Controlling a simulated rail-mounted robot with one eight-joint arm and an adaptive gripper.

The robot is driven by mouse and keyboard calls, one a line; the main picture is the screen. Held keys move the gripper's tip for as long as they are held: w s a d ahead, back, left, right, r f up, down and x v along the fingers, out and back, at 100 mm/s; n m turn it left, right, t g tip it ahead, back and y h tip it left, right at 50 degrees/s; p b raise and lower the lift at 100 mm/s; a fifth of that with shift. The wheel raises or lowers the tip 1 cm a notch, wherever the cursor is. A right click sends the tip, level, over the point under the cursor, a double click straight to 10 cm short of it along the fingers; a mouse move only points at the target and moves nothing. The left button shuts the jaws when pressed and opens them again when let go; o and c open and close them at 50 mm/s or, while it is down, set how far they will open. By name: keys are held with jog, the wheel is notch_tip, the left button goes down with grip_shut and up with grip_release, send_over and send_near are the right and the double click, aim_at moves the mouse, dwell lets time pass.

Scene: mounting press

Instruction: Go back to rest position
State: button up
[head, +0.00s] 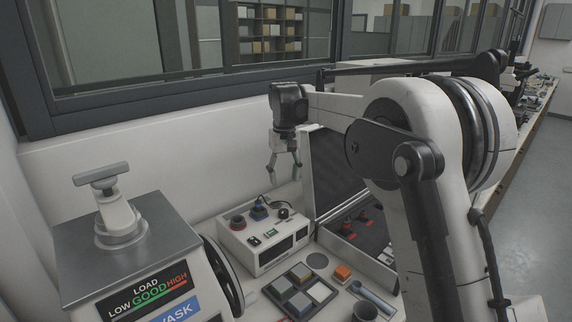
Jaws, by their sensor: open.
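My gripper (284,172) hangs pointing down at the end of my arm. It is open and empty, with its fingers apart. It is in the air above a white control box (262,250), near the open dark lid (340,170) of a case. My arm reaches in from the right and covers part of the bench behind it.
The mounting press (125,260) with a T-handle on top stands at the left. A tray with square blocks (281,287), an orange block (343,272) and a blue-grey tool (372,298) lie on the bench. A wall and window frame are behind.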

jog(key=s+d+r+m+t, duration=0.15)
jog(key=s+d+r, duration=0.25)
jog(key=s+d, duration=0.45)
jog(key=s+d+r+m+t, duration=0.15)
jog(key=s+d+r, duration=0.4)
jog(key=s, duration=0.55)
jog(key=s+d+f+t, duration=0.1)
jog(key=s+d+f, duration=0.1)
jog(key=s, duration=0.5)
jog(key=s+d+f+m+t, duration=0.1)
jog(key=s+d+f, duration=0.2)
jog(key=s+f, duration=0.2)
jog(key=s+d+f+t, duration=0.2)
jog(key=s+d+f, duration=0.1)
jog(key=s, duration=0.7)
jog(key=shift+s+d+f+m, duration=0.2)
jog(key=shift+s+f+m, duration=0.1)
jog(key=shift+f, duration=0.1)
